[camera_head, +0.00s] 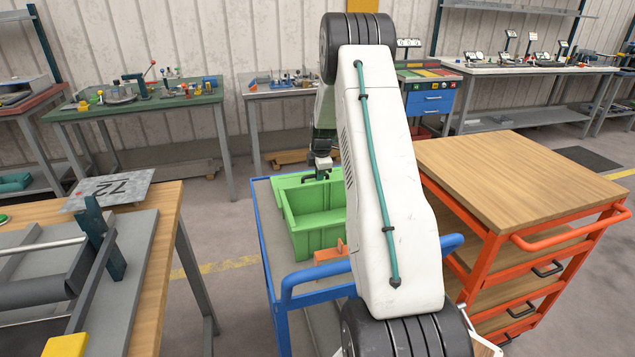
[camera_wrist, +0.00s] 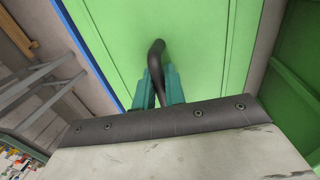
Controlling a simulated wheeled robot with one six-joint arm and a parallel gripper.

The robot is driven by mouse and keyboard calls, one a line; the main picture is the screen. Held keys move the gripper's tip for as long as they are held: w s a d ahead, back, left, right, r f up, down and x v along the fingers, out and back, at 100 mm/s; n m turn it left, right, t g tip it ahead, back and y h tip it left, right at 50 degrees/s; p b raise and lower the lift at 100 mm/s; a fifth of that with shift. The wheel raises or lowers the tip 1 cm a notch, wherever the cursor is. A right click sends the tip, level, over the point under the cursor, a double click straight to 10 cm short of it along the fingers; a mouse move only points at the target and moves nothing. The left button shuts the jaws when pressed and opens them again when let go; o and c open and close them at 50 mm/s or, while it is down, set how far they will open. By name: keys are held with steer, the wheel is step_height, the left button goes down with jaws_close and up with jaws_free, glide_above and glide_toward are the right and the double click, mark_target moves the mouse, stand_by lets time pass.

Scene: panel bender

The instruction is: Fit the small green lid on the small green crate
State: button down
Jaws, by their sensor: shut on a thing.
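The small green crate (camera_head: 318,238) stands open on the blue trolley (camera_head: 262,205) in the head view. Its interior shows on the right of the wrist view (camera_wrist: 295,75). The small green lid (camera_wrist: 210,45) fills the middle of the wrist view, with a dark arched handle (camera_wrist: 157,62). In the head view, part of the lid (camera_head: 288,180) shows just beyond the crate's far side. My gripper (camera_wrist: 160,90) is shut on the lid's handle; it also shows in the head view (camera_head: 321,172). A grey strip separates lid and crate. I cannot tell whether the lid touches the trolley.
An orange object (camera_head: 330,252) lies near the crate on the trolley. An orange cart with a wooden top (camera_head: 520,180) stands close on the right. A wooden workbench (camera_head: 150,215) with a machine is on the left. My arm hides part of the trolley.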

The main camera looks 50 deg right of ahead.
steer(key=s+r, duration=0.3)
steer(key=r, duration=1.3)
steer(key=s+a+r, duration=0.1)
steer(key=s+a, duration=1.1)
steer(key=s, duration=0.4)
step_height(320, 180, down, 6)
steer(key=shift+d+f, duration=0.15)
steer(key=shift+d, duration=0.1)
steer(key=shift+w+f, duration=0.1)
steer(key=shift+f, duration=0.1)
steer(key=c, duration=1.4)
jaws_free()
